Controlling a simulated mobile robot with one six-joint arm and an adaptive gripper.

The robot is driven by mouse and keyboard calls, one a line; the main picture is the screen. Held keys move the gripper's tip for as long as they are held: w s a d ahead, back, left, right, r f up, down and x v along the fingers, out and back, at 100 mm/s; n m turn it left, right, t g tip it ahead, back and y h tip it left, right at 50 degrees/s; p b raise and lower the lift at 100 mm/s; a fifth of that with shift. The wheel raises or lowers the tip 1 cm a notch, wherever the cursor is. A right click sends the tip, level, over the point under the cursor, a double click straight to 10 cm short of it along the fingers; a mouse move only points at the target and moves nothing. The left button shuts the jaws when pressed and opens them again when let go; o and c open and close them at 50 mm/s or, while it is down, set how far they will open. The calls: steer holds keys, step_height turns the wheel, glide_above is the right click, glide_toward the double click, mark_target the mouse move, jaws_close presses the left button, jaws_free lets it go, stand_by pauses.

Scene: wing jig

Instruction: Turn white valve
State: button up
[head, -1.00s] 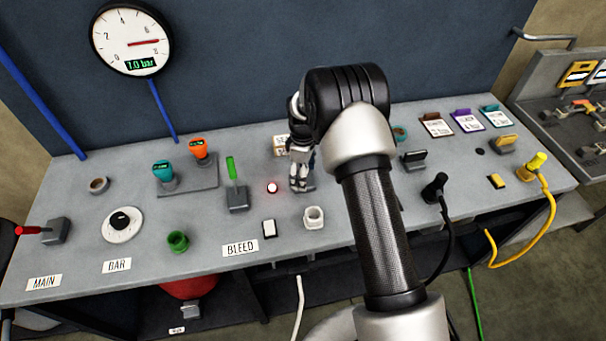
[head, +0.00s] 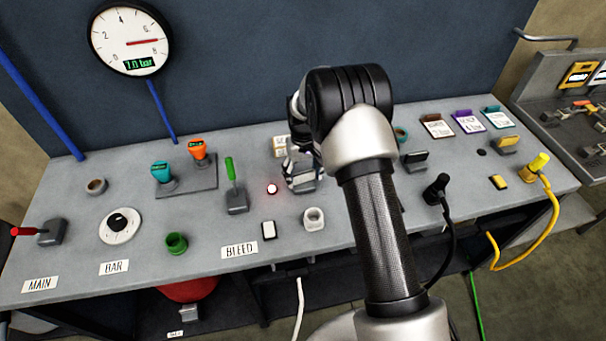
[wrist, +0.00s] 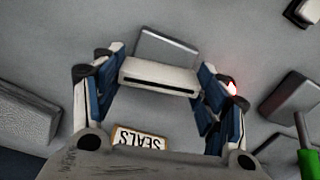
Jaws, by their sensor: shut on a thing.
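The white valve (wrist: 160,78) shows in the wrist view as a pale bar with a dark slot, on a grey block-like base (wrist: 166,47). My gripper (wrist: 156,88) has one blue-padded finger at each end of the bar and is shut on it. In the head view my gripper (head: 303,173) points down at the bench, and its fingers hide most of the valve.
A lit red-white lamp (head: 272,189) and a green lever (head: 231,170) stand left of my gripper. A white cup-like part (head: 314,218) is in front. A SEALS label (wrist: 138,140) lies close by.

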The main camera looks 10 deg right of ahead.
mark_target(303, 173)
steer(key=shift+m, duration=0.8)
steer(key=o, duration=1)
steer(key=shift+o, duration=0.2)
steer(key=shift+r, duration=0.1)
step_height(303, 173, up, 12)
